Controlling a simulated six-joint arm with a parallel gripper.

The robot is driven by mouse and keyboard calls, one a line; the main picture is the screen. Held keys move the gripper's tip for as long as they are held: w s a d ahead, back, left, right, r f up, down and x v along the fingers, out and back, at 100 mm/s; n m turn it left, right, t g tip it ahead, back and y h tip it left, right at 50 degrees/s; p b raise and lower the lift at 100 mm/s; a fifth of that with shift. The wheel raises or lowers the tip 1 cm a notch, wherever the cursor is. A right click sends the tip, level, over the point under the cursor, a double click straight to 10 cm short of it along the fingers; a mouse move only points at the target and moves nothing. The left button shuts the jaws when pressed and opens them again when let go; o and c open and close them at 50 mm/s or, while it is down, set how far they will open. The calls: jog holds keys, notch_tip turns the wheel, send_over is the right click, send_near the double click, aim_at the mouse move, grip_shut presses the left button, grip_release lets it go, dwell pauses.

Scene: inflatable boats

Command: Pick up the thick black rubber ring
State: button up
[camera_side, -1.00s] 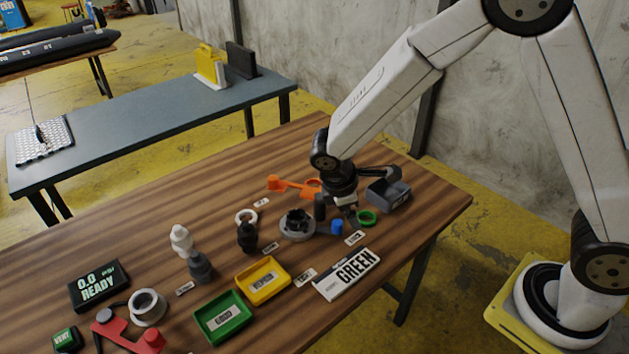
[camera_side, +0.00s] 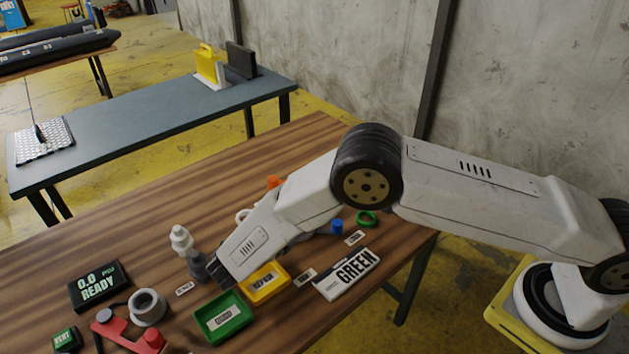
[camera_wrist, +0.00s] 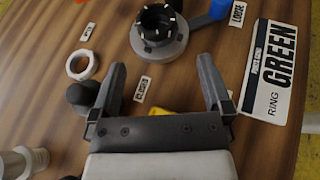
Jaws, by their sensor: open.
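No loose thick black rubber ring shows clearly. In the wrist view a black notched ring-shaped part (camera_wrist: 158,22) sits on a grey round base (camera_wrist: 158,45), beyond my fingers; I cannot tell whether it is rubber. My gripper (camera_wrist: 162,75) is open, with nothing between its fingers. A white ring (camera_wrist: 81,65) lies left of the base. In the side view my arm hides the grey base and part of the white ring (camera_side: 242,215). A green ring (camera_side: 367,219) lies right of my arm, and a thick pale grey ring (camera_side: 147,305) stands near the front left.
A green tray (camera_side: 246,314) and a yellow tray (camera_side: 286,274) are near the gripper end. A dark bottle top (camera_wrist: 82,95) is close to my left finger. A white bottle (camera_side: 181,240), a READY display (camera_side: 99,286) and a GREEN card (camera_side: 347,274) surround the work.

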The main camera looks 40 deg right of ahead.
jog(key=shift+a+f, duration=0.1)
jog(key=shift+a, duration=0.1)
jog(key=shift+x, duration=1.35)
jog(key=shift+r+x, duration=0.1)
jog(key=shift+x, duration=1.2)
jog(key=shift+r+x, duration=0.15)
jog(key=shift+x, duration=1.1)
jog(key=shift+w, duration=0.15)
jog(key=c, duration=1.1)
jog(key=shift+r, duration=0.1)
